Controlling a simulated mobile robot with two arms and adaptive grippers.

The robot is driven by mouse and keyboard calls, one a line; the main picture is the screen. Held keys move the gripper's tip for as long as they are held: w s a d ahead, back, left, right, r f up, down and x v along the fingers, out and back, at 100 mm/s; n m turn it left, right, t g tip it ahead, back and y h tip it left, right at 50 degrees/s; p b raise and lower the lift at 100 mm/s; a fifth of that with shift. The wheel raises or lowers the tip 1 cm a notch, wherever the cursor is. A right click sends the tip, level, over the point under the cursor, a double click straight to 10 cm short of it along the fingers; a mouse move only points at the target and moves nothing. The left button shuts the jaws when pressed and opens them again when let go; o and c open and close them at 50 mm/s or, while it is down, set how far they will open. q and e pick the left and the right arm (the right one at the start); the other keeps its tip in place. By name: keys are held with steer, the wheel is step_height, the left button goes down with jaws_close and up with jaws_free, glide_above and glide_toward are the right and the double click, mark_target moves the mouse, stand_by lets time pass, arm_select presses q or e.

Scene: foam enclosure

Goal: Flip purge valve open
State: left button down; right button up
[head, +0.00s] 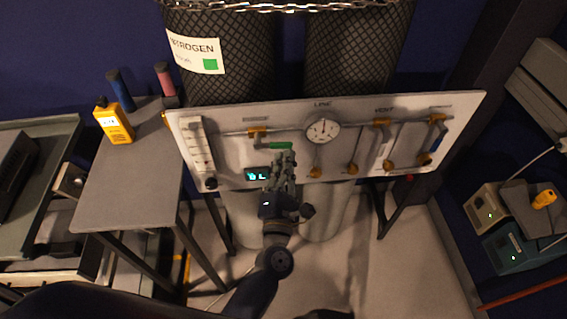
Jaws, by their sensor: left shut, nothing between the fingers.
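A pale valve panel (235,152) stands in front of two gas cylinders. On its left part a green lever handle (279,146) lies roughly level, to the right of a brass valve body (257,134). Farther right, a pale lever (383,152) and a blue lever (436,138) hang downward from brass fittings. The small labels above are hard to read, so I cannot tell which valve is the purge valve. My left gripper (285,158) is shut and empty, its fingertips just below the green handle; I cannot tell if they touch. My right gripper is not in view.
A round gauge (323,131), a small lit display (257,175) and a flow tube (199,148) are on the panel. A grey table (130,190) with a yellow meter (114,123) stands at left. Equipment boxes (510,238) are at right. Floor below the panel's right side is clear.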

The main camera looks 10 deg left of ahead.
arm_select(q)
steer(key=shift+r, duration=0.15)
stand_by(0.4)
steer(key=s+d+f, duration=0.1)
steer(key=s+f, duration=0.1)
steer(key=s, duration=1)
steer(key=shift+w+d, duration=0.1)
